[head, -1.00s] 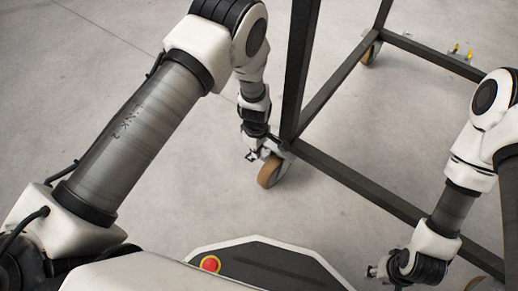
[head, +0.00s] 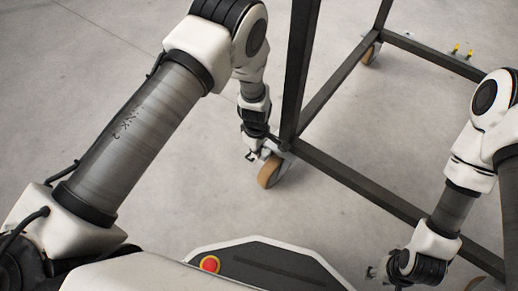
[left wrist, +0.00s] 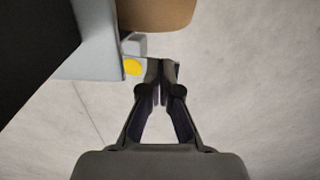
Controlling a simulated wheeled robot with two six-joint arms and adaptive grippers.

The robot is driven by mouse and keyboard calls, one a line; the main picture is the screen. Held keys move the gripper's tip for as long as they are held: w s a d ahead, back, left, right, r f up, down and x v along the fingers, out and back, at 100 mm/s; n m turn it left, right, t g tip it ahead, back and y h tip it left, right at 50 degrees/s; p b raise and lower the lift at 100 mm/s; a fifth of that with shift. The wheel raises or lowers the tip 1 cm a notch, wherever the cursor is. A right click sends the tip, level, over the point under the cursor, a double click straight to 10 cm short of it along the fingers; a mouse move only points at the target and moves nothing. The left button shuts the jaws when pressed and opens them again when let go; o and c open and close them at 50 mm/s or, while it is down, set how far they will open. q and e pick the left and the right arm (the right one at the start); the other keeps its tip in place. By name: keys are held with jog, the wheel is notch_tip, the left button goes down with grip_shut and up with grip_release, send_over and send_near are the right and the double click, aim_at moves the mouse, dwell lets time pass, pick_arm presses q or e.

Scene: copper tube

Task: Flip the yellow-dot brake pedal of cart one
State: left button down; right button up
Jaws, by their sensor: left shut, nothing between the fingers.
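The yellow-dot brake pedal (left wrist: 133,67) is a small grey tab with a yellow disc, beside the brown caster wheel (left wrist: 155,14) in the left wrist view. My left gripper (left wrist: 162,70) is shut and empty, its fingertips just to the right of the pedal; I cannot tell whether they touch it. In the head view, my left gripper (head: 253,156) is at the near corner caster (head: 270,171) of the dark-framed cart (head: 355,183), and the pedal is not clearly visible. My right gripper (head: 373,272) is at the bottom right, apart from the caster; its fingers are too small to read.
A dark upright post (head: 297,70) rises just right of my left gripper. Another caster (head: 371,52) stands farther back. Two small yellow-topped parts (head: 455,48) are on the far rail. Grey floor (head: 190,180) is open to the left of the caster.

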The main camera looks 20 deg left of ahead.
jog(key=shift+f+b, duration=1.05)
jog(key=shift+f, duration=0.05)
dwell(0.7)
notch_tip(320, 180, up, 6)
jog(key=p, duration=0.6)
jog(key=shift+s+r, duration=0.1)
dwell(0.5)
